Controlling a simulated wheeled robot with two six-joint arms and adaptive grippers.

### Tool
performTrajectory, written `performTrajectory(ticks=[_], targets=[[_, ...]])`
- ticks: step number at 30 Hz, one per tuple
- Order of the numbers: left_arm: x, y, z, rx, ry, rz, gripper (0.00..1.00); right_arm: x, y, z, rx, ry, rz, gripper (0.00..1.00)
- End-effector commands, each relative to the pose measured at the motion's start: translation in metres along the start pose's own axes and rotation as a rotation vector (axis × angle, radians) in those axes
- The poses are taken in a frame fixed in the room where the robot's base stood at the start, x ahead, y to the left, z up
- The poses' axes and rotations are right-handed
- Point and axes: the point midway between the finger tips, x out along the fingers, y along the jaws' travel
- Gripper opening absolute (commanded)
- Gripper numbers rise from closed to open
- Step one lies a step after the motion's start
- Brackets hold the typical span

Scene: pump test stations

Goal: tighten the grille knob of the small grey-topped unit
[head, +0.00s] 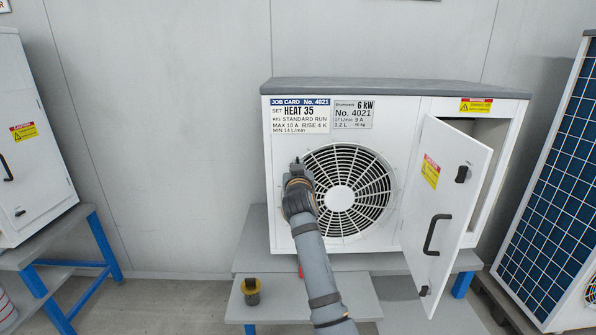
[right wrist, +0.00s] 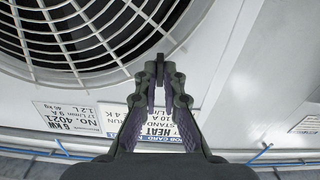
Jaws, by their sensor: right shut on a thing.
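The small grey-topped unit (head: 395,88) stands on a grey bench, white, with a round fan grille (head: 368,190) on its front. The grille also shows in the right wrist view (right wrist: 75,35). My right gripper (head: 297,165) is at the upper left edge of the grille, below the job card (head: 300,116). In the right wrist view its fingers (right wrist: 160,66) are closed together at the tips, beside the grille's rim. It is shut on the grille knob, which the fingers hide almost wholly. My left gripper is in neither view.
The unit's right-hand door (head: 447,200) stands open toward me, with a black handle (head: 436,235). A black and yellow object (head: 251,291) sits on the lower step at the left. Other units stand at far left (head: 35,140) and far right (head: 556,190).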

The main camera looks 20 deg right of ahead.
Motion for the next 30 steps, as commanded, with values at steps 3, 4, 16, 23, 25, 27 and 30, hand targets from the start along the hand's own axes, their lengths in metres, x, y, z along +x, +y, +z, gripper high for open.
performTrajectory(ticks=[3,4,16,23,25,27,30], targets=[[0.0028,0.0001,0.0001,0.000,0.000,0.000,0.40,0.0000,0.0000,0.0001,0.030,0.001,0.000,0.00],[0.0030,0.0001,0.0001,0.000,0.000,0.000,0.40,0.0000,0.0000,0.0000,0.036,0.001,0.000,0.00],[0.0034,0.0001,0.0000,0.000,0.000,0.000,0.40,0.0001,0.0001,-0.0006,0.054,0.000,0.000,0.00],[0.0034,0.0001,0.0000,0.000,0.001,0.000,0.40,0.0001,0.0000,-0.0005,0.053,0.000,0.000,0.21],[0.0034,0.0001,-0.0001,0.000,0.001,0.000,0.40,0.0001,0.0000,-0.0004,0.053,0.000,0.000,0.30],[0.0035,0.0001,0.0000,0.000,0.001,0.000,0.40,0.0001,0.0000,-0.0003,0.053,0.000,0.000,0.30],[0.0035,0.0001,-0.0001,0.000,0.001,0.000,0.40,0.0001,0.0000,-0.0002,0.053,0.000,0.000,0.30]])
